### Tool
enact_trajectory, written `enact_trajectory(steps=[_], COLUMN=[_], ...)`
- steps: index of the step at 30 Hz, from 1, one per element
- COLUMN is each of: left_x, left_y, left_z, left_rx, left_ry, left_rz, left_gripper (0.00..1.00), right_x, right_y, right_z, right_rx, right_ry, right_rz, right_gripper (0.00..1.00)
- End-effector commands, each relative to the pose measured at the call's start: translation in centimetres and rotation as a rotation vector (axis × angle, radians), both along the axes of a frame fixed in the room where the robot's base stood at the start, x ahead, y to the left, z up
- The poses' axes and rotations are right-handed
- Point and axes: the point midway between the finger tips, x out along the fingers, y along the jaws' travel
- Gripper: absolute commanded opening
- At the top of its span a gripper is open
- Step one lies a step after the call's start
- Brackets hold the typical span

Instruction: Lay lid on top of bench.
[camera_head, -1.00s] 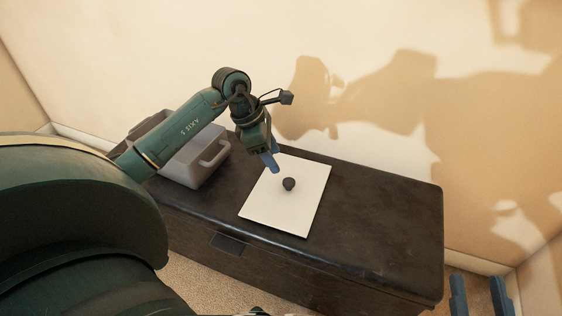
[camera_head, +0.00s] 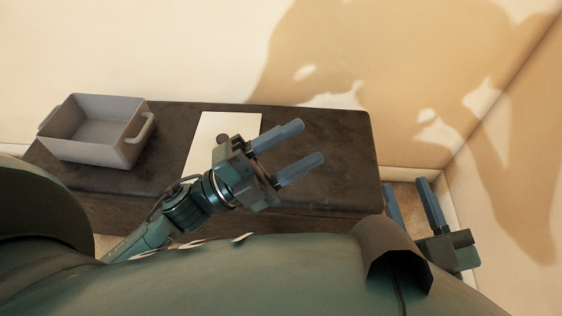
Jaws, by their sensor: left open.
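The lid (camera_head: 232,123) is a flat white panel lying flat on the dark brown bench (camera_head: 345,140). Its lower part is hidden behind my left gripper and arm. A dark round knob (camera_head: 223,138) seems to show on it beside the gripper body. My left gripper (camera_head: 310,142) is open and empty, its blue fingers spread and pointing right, over the bench to the right of the lid. My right gripper (camera_head: 406,184) is open and empty, low beyond the bench's right end.
A grey open container with handles (camera_head: 120,150) stands on the bench's left part and looks empty. The bench's right part is bare. A cream wall (camera_head: 180,50) rises close behind the bench, and another wall stands at the right.

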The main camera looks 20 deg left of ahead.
Motion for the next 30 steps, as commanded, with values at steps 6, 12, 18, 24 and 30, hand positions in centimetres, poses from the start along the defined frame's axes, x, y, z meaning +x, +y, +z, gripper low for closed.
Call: enact_trajectory(steps=[6,12,18,24,30], left_x=[-0.8,-1.4,-1.4,-1.4,-1.4], left_y=[1.4,1.4,1.4,1.4,1.4], left_z=[-1.6,-2.9,-3.0,-3.0,-3.0], left_rx=[-0.542,-0.690,-0.690,-0.688,-0.687], left_ry=[0.669,0.879,0.882,0.880,0.879], left_rz=[0.081,0.084,0.085,0.085,0.085], left_gripper=[0.50,0.50,0.50,0.50,0.50], right_x=[0.0,0.0,0.0,0.0,0.0], right_y=[0.0,0.0,0.0,0.0,0.0], right_z=[0.0,0.0,0.0,0.0,-0.2], right_rx=[0.000,0.000,-0.001,-0.001,-0.002], right_ry=[0.001,0.001,0.002,0.002,0.005], right_rz=[0.000,-0.001,-0.001,-0.001,-0.002], right_gripper=[0.36,0.36,0.36,0.36,0.36])
